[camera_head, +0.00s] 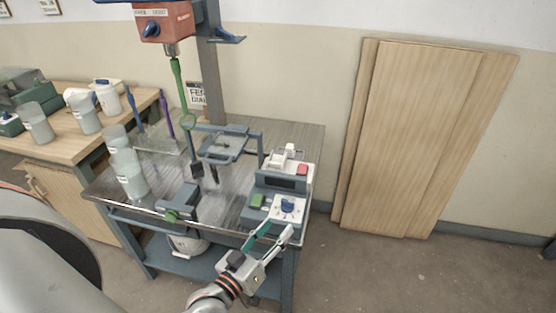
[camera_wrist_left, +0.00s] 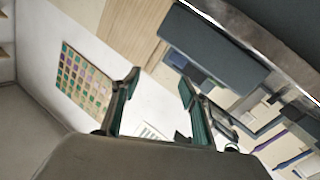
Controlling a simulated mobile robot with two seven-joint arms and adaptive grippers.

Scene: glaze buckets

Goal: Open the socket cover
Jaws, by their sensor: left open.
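My left gripper (camera_head: 272,238) is at the front right of the metal work table, just in front of and below the control box (camera_head: 283,184). It is open, with its two fingers apart and nothing between them. In the left wrist view the open fingers (camera_wrist_left: 159,84) also show empty, with a slate-blue block (camera_wrist_left: 215,45) beyond the right finger. The control box has a blue knob (camera_head: 288,204) on a white plate, a green button (camera_head: 257,200) and a red button (camera_head: 302,169). I cannot make out which part is the socket cover. My right gripper is not in view.
A drill-like mixer (camera_head: 164,24) with a green shaft hangs over the table. Clear containers (camera_head: 130,178) stand on the table's left. A white bucket (camera_head: 187,243) is on the lower shelf. Wooden boards (camera_head: 425,130) lean on the wall; the floor at right is free.

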